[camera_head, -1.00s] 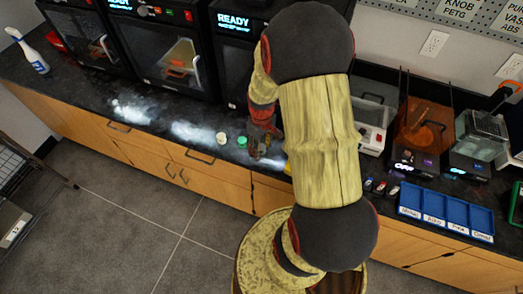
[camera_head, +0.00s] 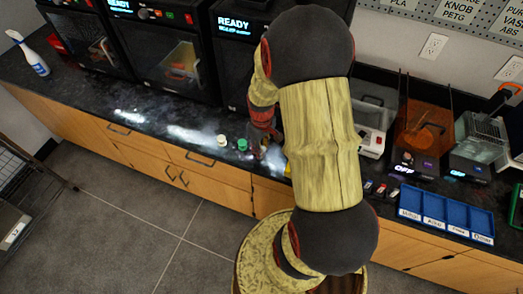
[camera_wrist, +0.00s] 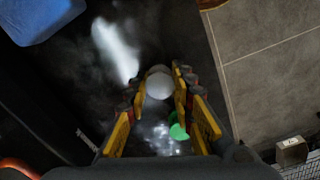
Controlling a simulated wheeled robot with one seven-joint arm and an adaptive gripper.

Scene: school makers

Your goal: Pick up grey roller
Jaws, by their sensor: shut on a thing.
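My gripper (camera_wrist: 162,95) shows in the wrist view with its yellow and orange fingers closed on either side of a pale grey, round-ended thing, which I take as the grey roller (camera_wrist: 158,84). The roller sits between the fingertips, seen end-on. In the head view my gripper (camera_head: 268,148) is low over the front of the black counter, partly hidden by my arm.
A blue labelled tray (camera_head: 445,211) and small machines are to the right. Floor (camera_head: 130,220) lies in front.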

